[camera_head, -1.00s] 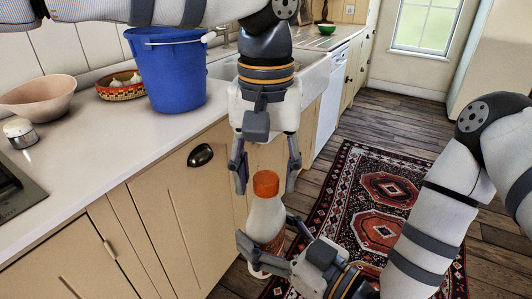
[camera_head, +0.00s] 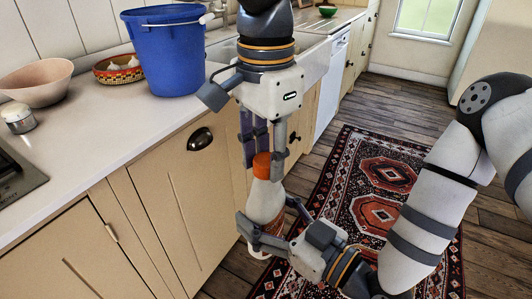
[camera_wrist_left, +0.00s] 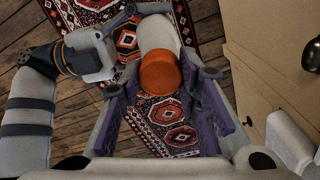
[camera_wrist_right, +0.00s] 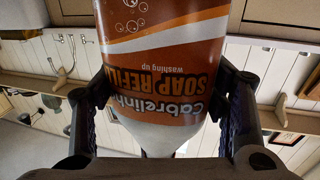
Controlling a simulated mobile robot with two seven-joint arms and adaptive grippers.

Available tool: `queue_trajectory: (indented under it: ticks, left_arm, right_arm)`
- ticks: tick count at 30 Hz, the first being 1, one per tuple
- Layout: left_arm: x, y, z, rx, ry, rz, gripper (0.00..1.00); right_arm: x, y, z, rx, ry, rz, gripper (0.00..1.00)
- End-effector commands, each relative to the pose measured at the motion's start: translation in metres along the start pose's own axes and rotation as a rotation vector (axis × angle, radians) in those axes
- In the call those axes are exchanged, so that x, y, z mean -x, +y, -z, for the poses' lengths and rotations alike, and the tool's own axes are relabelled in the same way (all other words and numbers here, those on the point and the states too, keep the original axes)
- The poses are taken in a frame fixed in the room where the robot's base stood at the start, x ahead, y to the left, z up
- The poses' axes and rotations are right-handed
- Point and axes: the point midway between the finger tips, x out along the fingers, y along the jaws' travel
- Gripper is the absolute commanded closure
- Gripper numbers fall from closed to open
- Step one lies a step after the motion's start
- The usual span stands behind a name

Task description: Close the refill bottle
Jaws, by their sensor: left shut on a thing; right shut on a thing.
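The refill bottle (camera_head: 265,203) is white with an orange and white label and stands upright, held in the air in front of the counter. Its orange cap (camera_head: 263,166) sits on top; whether it is fully tightened cannot be told. My left gripper (camera_head: 264,152) comes from above and is shut on the cap. In the left wrist view, its fingers flank the cap (camera_wrist_left: 160,74). My right gripper (camera_head: 270,222) is shut around the bottle's body from the lower right. The right wrist view shows the soap refill label (camera_wrist_right: 165,60) upside down between the fingers.
The counter (camera_head: 110,125) on the left bears a blue bucket (camera_head: 165,55), a pink bowl (camera_head: 38,85), a basket (camera_head: 118,70) and a small jar (camera_head: 18,120). Cabinet fronts (camera_head: 165,205) lie close left of the bottle. A patterned rug (camera_head: 370,165) covers the floor.

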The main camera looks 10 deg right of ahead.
Motion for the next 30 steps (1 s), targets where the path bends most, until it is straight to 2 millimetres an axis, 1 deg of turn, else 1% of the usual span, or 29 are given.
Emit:
queue_trajectory:
  ticks: [1,3,7,8,9,11,19,22,23,26,30]
  left_arm:
    - [0.0,-0.001,0.0,-0.102,-0.001,0.004,1.0]
    - [0.0,-0.001,0.0,-0.229,-0.002,0.004,1.0]
    - [0.0,-0.001,0.0,-0.217,-0.001,0.004,1.0]
    - [0.0,-0.001,0.0,-0.217,-0.001,0.004,0.68]
    - [0.0,-0.001,0.0,-0.216,-0.001,0.004,0.58]
    - [0.0,-0.001,0.0,-0.216,-0.001,0.003,0.46]
    - [0.0,-0.001,0.0,-0.215,-0.001,0.002,0.46]
    - [0.006,-0.001,0.0,-0.214,0.001,0.004,0.46]
    - [0.01,-0.001,0.0,-0.214,0.001,0.004,0.46]
    - [0.03,-0.001,0.001,-0.213,0.003,0.006,0.46]
    - [0.065,-0.001,0.001,-0.212,0.003,0.007,0.46]
  right_arm:
    - [0.0,0.0,0.001,0.0,0.002,0.0,1.0]
    - [0.0,0.0,0.001,0.0,0.002,0.0,1.0]
    - [0.0,0.0,0.001,0.0,0.002,0.0,1.0]
    - [0.0,0.0,0.001,0.0,0.002,0.0,1.0]
    - [0.0,0.0,0.001,0.0,0.002,0.0,1.0]
    - [0.0,0.0,0.001,0.0,0.002,0.0,1.0]
    - [0.0,0.0,0.001,0.0,0.002,0.0,1.0]
    - [0.0,0.0,0.001,0.0,0.002,0.0,1.0]
    - [0.0,0.0,0.001,0.0,0.002,0.0,1.0]
    - [0.0,0.0,0.001,0.0,0.002,0.0,1.0]
    - [0.0,0.0,0.001,0.0,0.002,0.0,1.0]
